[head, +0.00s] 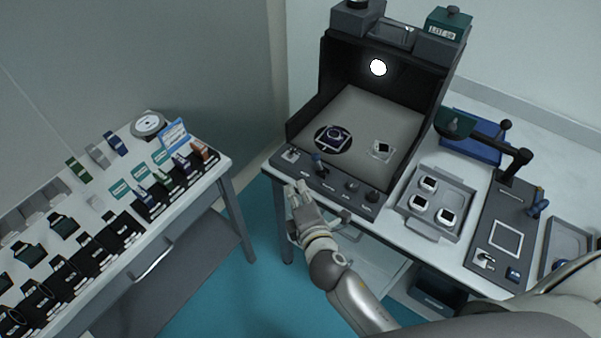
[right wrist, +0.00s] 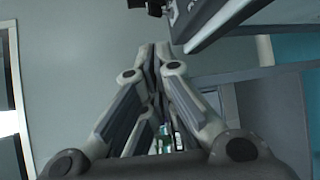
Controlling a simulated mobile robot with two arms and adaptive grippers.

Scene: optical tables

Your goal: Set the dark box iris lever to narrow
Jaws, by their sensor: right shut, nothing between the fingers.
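The dark box (head: 322,95) is an open-fronted black box on the right-hand table, with a bright round light inside. The labels are too small to read, so I cannot tell for sure which is the iris lever. My right gripper (head: 299,188) is shut and empty, just in front of the panel's left half and apart from the controls. Its closed fingertips show in the right wrist view (right wrist: 153,50). My left gripper is out of view.
A grey tray (head: 437,202) with several white-and-black pieces stands to the right. A second table (head: 195,195) with many holders is at left, with a floor gap between.

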